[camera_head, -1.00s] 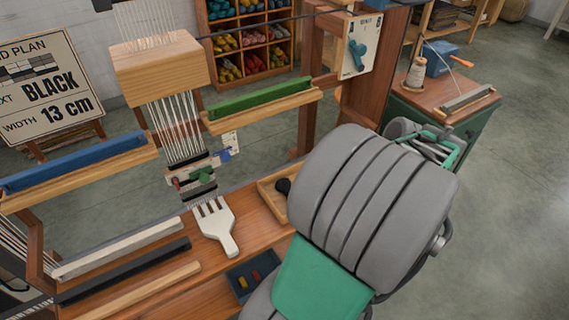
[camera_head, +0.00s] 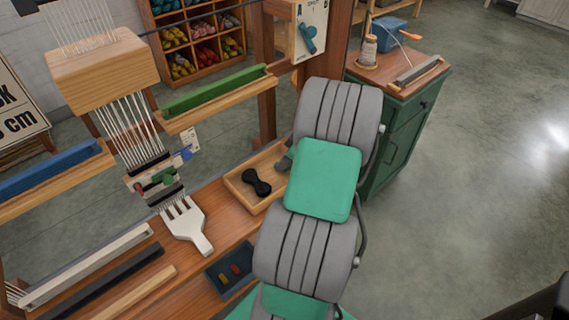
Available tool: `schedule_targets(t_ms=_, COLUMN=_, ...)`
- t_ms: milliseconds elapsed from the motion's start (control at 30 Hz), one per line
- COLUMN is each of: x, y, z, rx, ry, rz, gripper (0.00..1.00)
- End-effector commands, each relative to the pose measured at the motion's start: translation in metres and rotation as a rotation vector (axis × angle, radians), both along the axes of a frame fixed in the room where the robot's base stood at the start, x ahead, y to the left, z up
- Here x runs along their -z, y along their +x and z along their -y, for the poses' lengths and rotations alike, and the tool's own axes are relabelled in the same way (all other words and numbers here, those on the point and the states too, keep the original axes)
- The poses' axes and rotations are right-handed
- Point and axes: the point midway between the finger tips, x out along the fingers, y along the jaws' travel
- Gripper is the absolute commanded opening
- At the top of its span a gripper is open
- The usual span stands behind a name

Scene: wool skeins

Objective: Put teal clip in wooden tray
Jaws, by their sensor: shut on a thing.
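The wooden tray (camera_head: 239,194) sits on the loom's bench, just left of my arm. A black double-lobed object (camera_head: 257,184) lies in it. My arm covers the tray's right end. A small dark grey piece (camera_head: 285,160) shows at that covered end; I cannot tell whether it belongs to my gripper. My gripper's jaws are hidden behind my arm. I cannot make out the teal clip. A green piece (camera_head: 158,178) sits on the warp threads to the left.
A white comb (camera_head: 187,223) and a small dark blue tray (camera_head: 229,270) with red and yellow pieces lie on the bench. The upright holds a card with a teal lever (camera_head: 307,38). A green cabinet (camera_head: 397,125) stands to the right, with open floor beyond.

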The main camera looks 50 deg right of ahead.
Motion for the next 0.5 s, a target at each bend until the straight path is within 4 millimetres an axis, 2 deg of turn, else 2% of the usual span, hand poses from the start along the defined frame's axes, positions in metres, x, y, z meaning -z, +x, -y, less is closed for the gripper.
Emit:
schedule_targets(t_ms=333, x=0.0085, y=0.0, z=0.0005, rx=0.0, ry=-0.002, rz=0.002, gripper=0.0)
schedule_targets(t_ms=367, x=0.0083, y=-0.0001, z=0.0005, rx=0.0, ry=-0.002, rz=0.002, gripper=0.2)
schedule_targets(t_ms=500, x=0.007, y=-0.0001, z=0.0005, rx=0.0, ry=-0.002, rz=0.002, gripper=0.31)
